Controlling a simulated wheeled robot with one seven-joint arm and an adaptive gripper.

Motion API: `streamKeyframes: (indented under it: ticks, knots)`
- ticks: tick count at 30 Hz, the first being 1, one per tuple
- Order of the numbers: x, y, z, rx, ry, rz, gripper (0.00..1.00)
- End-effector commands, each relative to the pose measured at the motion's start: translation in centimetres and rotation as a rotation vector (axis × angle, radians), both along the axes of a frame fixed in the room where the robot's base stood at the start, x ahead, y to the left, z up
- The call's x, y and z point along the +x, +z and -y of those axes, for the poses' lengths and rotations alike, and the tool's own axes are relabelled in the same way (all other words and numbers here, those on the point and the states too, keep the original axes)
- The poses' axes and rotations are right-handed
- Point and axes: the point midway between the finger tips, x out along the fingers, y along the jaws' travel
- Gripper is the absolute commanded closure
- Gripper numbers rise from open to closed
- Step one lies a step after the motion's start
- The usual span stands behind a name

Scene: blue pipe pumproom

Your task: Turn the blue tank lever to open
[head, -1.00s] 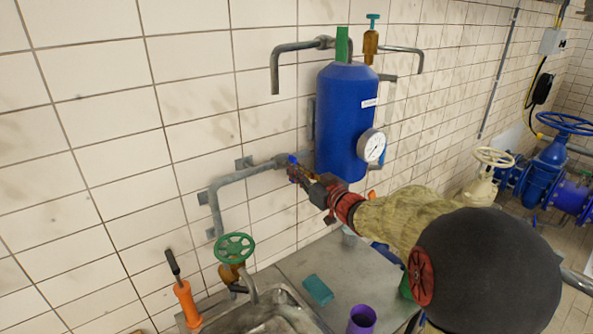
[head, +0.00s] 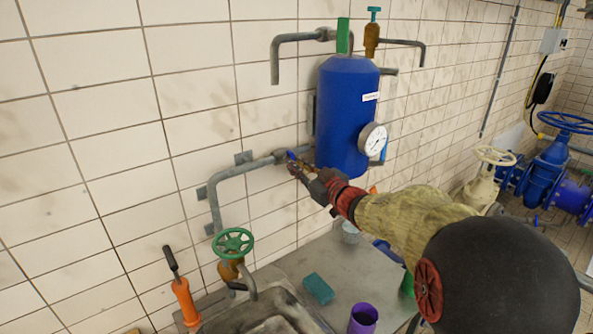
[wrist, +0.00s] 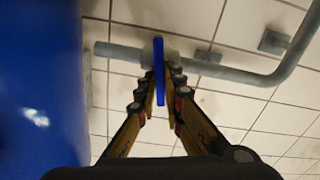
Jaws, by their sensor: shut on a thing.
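The blue tank (head: 345,115) hangs upright on the tiled wall, with a round gauge (head: 373,139) at its lower right. A grey pipe (head: 245,168) leaves its left side and carries a small blue lever (head: 291,154). My gripper (head: 296,167) is at this lever. In the wrist view the lever (wrist: 158,57) is a narrow blue bar at the pipe's joint, and its near end sits between the two fingers of my gripper (wrist: 161,92). The gripper is shut on it. In the head view the fingers partly hide the lever.
The tank's side (wrist: 40,90) is close on the left in the wrist view. Below are a green handwheel (head: 233,242), a sink (head: 270,315), a teal sponge (head: 318,288), a purple cup (head: 363,318) and an orange-handled tool (head: 184,300). The wall is close behind the lever.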

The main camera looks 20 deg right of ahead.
Motion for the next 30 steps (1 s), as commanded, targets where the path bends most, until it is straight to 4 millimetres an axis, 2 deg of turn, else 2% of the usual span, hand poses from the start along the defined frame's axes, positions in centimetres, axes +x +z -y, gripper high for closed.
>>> streamKeyframes:
  ticks: [30]
  knots:
    - [-0.14,-0.97,-0.63,-0.946,0.001,0.185,1.00]
